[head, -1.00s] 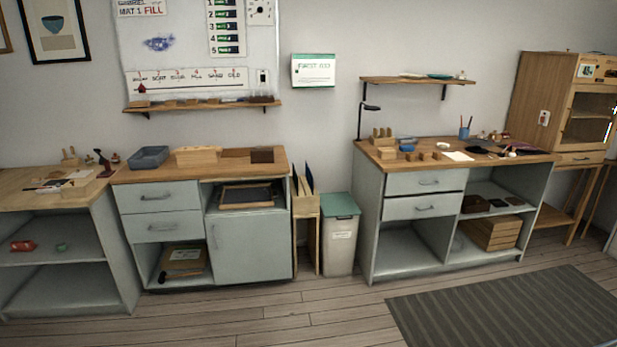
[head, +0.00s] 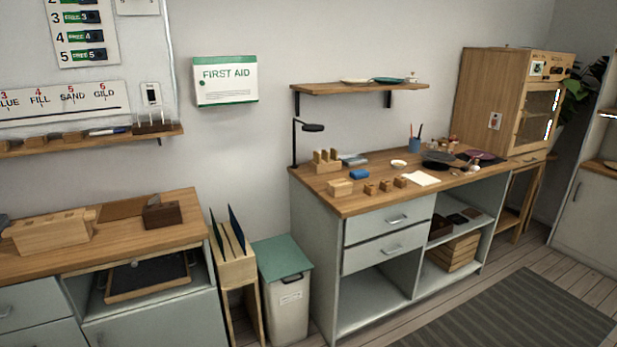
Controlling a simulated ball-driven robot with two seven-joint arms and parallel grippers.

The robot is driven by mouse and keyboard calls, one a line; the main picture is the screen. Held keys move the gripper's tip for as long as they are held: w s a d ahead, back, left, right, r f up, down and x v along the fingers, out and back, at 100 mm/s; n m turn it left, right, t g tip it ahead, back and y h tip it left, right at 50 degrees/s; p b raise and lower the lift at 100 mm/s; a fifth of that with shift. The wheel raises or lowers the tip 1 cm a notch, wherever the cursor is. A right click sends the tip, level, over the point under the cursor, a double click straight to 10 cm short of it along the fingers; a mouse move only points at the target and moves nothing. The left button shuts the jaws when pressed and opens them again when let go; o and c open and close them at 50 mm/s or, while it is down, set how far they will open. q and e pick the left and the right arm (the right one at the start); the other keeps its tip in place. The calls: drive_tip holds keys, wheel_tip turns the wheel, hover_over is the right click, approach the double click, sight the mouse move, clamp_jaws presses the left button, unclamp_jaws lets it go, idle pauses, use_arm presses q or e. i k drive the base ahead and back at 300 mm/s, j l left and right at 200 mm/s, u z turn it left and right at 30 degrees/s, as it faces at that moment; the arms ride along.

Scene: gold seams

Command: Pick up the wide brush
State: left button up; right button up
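A blue cup (head: 414,145) with thin brush-like handles standing in it is on the right workbench, toward its back. I cannot tell from here whether one of them is the wide brush. Small dark and pale items lie to the right of the cup, too small to name. Neither of my grippers is in view.
The right workbench (head: 352,203) holds wooden blocks (head: 340,187), a white sheet (head: 422,178) and a lamp (head: 296,140). A lidded bin (head: 285,300) and a wooden rack (head: 236,268) stand left of it. A striped mat (head: 500,325) lies on the floor in front.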

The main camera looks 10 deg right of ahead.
sight(450, 147)
drive_tip(key=i+l+z, duration=0.15)
drive_tip(key=i+z, duration=1)
drive_tip(key=i+l, duration=0.7)
drive_tip(key=i, duration=0.25)
drive_tip(key=i+l+u, duration=0.15)
drive_tip(key=i+l, duration=0.25)
drive_tip(key=l, duration=0.15)
drive_tip(key=i+l+u, duration=0.1)
drive_tip(key=u, duration=0.7)
